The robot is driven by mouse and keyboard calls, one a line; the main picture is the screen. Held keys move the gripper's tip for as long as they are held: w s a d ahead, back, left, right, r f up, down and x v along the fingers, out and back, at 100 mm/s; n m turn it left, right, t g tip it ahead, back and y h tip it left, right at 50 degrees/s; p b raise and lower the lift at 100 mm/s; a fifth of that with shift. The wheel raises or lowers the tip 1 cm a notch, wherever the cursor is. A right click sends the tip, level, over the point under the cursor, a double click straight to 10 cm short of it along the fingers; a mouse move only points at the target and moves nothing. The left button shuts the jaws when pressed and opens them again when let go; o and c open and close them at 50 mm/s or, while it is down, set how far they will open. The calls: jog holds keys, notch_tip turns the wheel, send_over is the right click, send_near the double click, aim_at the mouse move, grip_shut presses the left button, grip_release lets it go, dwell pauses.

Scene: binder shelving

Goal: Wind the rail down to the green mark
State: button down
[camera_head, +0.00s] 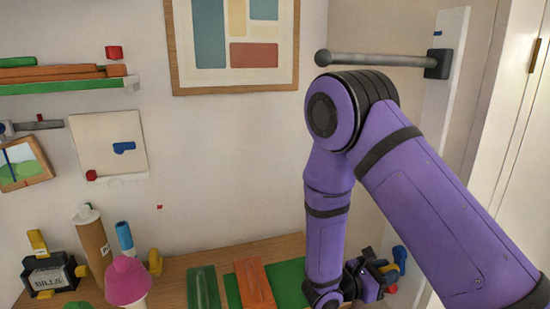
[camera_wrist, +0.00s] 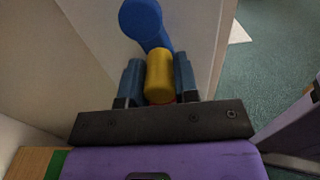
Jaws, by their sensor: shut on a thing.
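The grey rail (camera_head: 375,60) is level, high at the right in the head view, with a dark bracket (camera_head: 438,64) on a tall white upright board (camera_head: 445,105). A small blue mark (camera_head: 437,33) is near the board's top. No green mark shows on the visible part; my arm covers its lower part. A blue crank (camera_wrist: 147,25) with a yellow knob (camera_wrist: 159,74) fills the wrist view's middle; its blue end also shows low right in the head view (camera_head: 400,255). My gripper (camera_wrist: 158,82) is shut on the yellow knob, one finger on each side.
A wooden surface (camera_head: 175,270) below holds green and orange binders (camera_head: 255,284), a pink object (camera_head: 127,280), a brown tube (camera_head: 94,240) and a box marked BILLS (camera_head: 48,273). A framed picture (camera_head: 232,45) hangs behind. A green shelf (camera_head: 65,86) is at left. Green carpet (camera_wrist: 262,85) lies right.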

jog(key=shift+s+d+r, duration=0.3)
jog(key=shift+s+r, duration=0.35)
jog(key=shift+s, duration=0.25)
jog(key=shift+s+d+r, duration=0.1)
jog(key=shift+s+r, duration=0.1)
jog(key=shift+r, duration=0.35)
jog(key=shift+s+d+r, duration=0.1)
jog(key=shift+s+r, duration=0.1)
jog(key=shift+r, duration=0.3)
jog(key=shift+a+r, duration=0.1)
jog(key=shift+w+r, duration=0.2)
jog(key=shift+r, duration=0.85)
jog(key=shift+w+a, duration=0.1)
